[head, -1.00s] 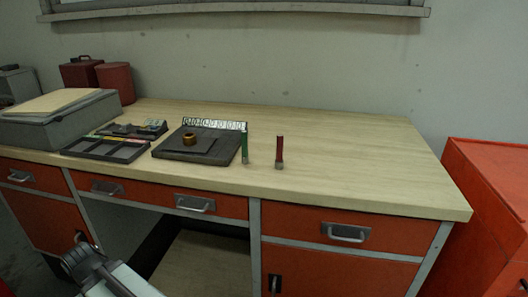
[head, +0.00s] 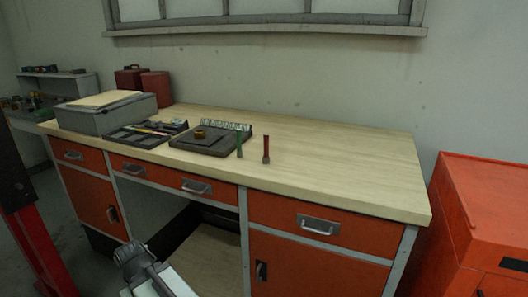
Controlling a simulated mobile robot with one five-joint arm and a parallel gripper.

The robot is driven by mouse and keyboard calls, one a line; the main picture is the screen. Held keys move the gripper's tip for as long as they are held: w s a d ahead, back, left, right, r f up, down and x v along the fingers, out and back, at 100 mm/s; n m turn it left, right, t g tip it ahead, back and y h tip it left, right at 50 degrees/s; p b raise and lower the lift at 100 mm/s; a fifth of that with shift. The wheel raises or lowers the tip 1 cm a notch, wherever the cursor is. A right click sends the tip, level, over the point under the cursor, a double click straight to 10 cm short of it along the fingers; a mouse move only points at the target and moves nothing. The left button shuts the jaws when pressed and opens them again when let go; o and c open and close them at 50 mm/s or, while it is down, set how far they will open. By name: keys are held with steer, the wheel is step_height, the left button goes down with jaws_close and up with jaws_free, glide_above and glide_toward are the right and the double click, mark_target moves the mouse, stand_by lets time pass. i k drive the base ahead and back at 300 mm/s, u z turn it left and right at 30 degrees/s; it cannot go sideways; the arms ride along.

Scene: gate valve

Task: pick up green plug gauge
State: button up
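The green plug gauge (head: 239,147) stands upright on the workbench, close to the right front corner of a dark plate (head: 185,145). It is a thin green stick with a paler lower end. A similar red gauge (head: 266,149) stands upright a little to its right, apart from it. Part of my arm, with a dark rounded end (head: 135,257), shows at the bottom of the head view, low in front of the bench and well away from the green plug gauge. Its fingers cannot be made out, and nothing is seen held.
The wooden bench top (head: 340,165) is clear to the right of the gauges. A dark tray (head: 130,140), a grey box (head: 105,115) and red containers (head: 156,87) stand to the left. A red cabinet (head: 490,200) stands right of the bench. A red post (head: 45,250) is at far left.

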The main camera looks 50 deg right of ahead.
mark_target(239, 152)
steer(key=u, duration=0.15)
steer(key=i, duration=0.95)
steer(key=z, duration=0.05)
